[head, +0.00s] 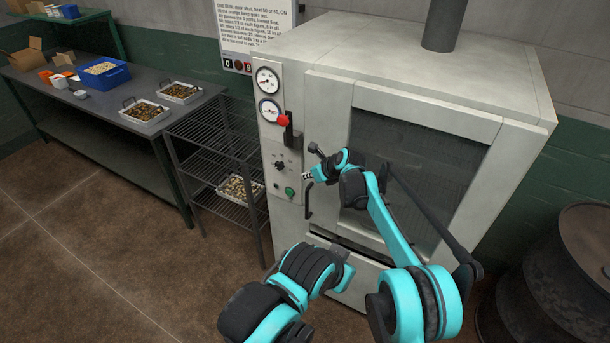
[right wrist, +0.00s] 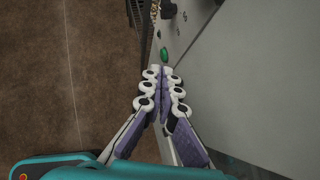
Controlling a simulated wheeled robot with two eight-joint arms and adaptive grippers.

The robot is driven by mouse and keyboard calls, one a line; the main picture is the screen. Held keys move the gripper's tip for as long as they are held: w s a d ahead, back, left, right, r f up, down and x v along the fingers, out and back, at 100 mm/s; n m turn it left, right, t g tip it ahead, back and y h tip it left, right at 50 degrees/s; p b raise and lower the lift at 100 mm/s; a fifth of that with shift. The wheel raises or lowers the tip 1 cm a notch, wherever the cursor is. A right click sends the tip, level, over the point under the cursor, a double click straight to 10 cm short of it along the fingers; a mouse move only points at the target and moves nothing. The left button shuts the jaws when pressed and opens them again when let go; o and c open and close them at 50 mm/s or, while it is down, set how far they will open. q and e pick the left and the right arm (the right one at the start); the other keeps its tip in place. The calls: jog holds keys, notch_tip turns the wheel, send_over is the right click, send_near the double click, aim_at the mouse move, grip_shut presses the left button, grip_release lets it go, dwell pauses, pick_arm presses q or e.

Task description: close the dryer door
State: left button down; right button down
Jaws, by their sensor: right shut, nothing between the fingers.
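The dryer (head: 290,50) is a large pale cabinet. Its door (head: 328,125) has a wide dark window (head: 420,150) and a dark upright handle (head: 308,201) at its left edge. A dark gap shows along the door's bottom edge; I cannot tell surely how far the door stands ajar. My right gripper (head: 308,175) is in front of the door's left edge, above the handle and near the control panel. In the right wrist view my right gripper (right wrist: 166,74) is shut and empty beside the pale dryer front. My left arm is low at centre; its fingers cannot be made out.
The control panel has two gauges (head: 267,80), a red-knobbed lever (head: 284,121) and a green button (head: 290,192). A wire rack (head: 215,140) and a bench (head: 100,110) with trays stand left. A dark drum (head: 585,250) stands right. The floor at left is clear.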

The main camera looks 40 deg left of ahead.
jog(key=s+d+r+p, duration=0.1)
jog(key=s+r, duration=0.5)
jog(key=shift+s+r, duration=0.25)
jog(key=shift+r, duration=0.15)
